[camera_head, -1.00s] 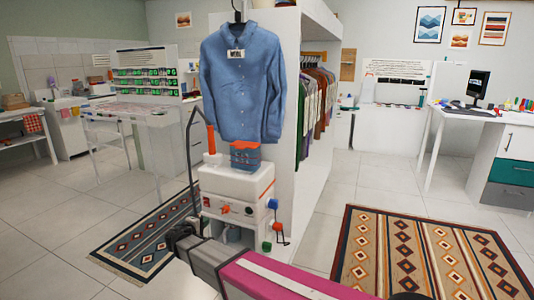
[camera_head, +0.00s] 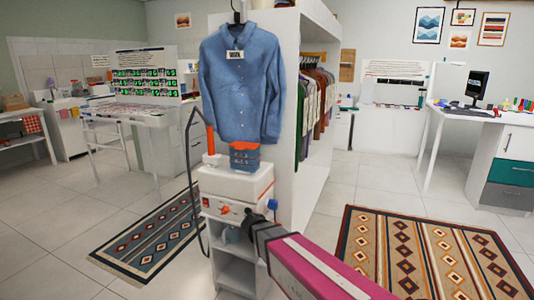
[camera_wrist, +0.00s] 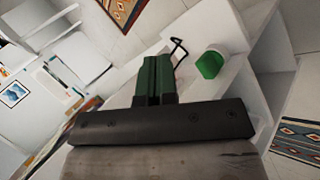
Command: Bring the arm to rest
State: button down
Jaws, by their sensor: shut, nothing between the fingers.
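My arm reaches in from the lower right of the head view, with its pink link in front of the rug. My gripper (camera_head: 248,217) is at its dark end, in front of the right side of a white steamer unit (camera_head: 222,183). In the wrist view the two green fingers of my gripper (camera_wrist: 154,62) lie together, with nothing seen between them. A white knob with a green cap (camera_wrist: 210,64) is just right of the fingers there, apart from them in the picture. How near the fingertips are to the unit is hard to tell.
A blue shirt (camera_head: 240,85) hangs above the unit, against the open wardrobe (camera_head: 312,185) with its row of clothes. A blue knob (camera_head: 272,204) sticks out near my gripper. A white shelf stand (camera_head: 236,272) is below. Patterned rugs (camera_head: 420,250) and open floor lie around.

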jog(key=s+d+m+g+y, duration=0.4)
jog(key=s+d, duration=0.8)
jog(key=d, duration=0.3)
jog(key=m+y, duration=0.1)
jog(key=y, duration=0.1)
jog(key=shift+s+f+m+y, duration=0.15)
jog(key=shift+f+m+y, duration=0.15)
jog(key=shift+m+y, duration=0.1)
